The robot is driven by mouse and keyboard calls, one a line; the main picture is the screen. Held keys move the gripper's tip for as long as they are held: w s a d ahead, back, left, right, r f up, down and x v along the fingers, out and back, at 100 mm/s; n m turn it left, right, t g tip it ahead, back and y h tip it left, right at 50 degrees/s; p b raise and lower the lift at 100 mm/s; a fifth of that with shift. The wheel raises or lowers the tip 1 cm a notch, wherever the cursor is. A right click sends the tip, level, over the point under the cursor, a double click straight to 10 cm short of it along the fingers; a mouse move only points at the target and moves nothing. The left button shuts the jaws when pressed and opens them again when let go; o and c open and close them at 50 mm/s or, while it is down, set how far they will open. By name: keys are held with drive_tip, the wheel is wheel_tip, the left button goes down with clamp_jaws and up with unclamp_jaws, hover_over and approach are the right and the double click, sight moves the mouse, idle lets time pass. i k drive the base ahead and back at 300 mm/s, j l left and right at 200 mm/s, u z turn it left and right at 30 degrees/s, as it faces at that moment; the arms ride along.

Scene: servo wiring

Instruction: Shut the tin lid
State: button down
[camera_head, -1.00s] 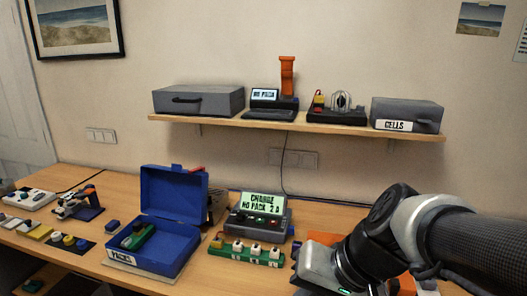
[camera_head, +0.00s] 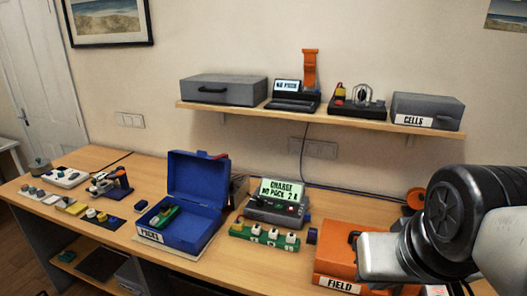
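A blue tin (camera_head: 187,232) labelled "PACKS" stands on the bench, left of the middle. Its blue lid (camera_head: 198,176) stands raised at the back, so the tin is open. A green pack (camera_head: 165,217) lies inside at the left. My gripper (camera_head: 366,256) is at the right, over an orange case (camera_head: 335,241) labelled "FIELD", well apart from the tin. Its fingertips do not show clearly, and I cannot tell whether it touches the case.
A charger with a lit screen (camera_head: 278,202) and a green strip (camera_head: 265,236) stand between the tin and my gripper. Small parts (camera_head: 97,216) lie left of the tin. A wall shelf (camera_head: 290,116) holding grey cases runs above the bench.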

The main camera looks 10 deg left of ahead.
sight(193, 177)
drive_tip(key=i+j+z, duration=0.1)
drive_tip(key=j, duration=0.55)
drive_tip(key=i+j+z, duration=0.1)
drive_tip(key=j, duration=0.55)
drive_tip(key=i+j, duration=0.25)
drive_tip(key=j, duration=0.4)
drive_tip(key=i+j+z, duration=0.15)
drive_tip(key=j, duration=0.5)
drive_tip(key=j+z, duration=0.1)
drive_tip(key=j, duration=0.55)
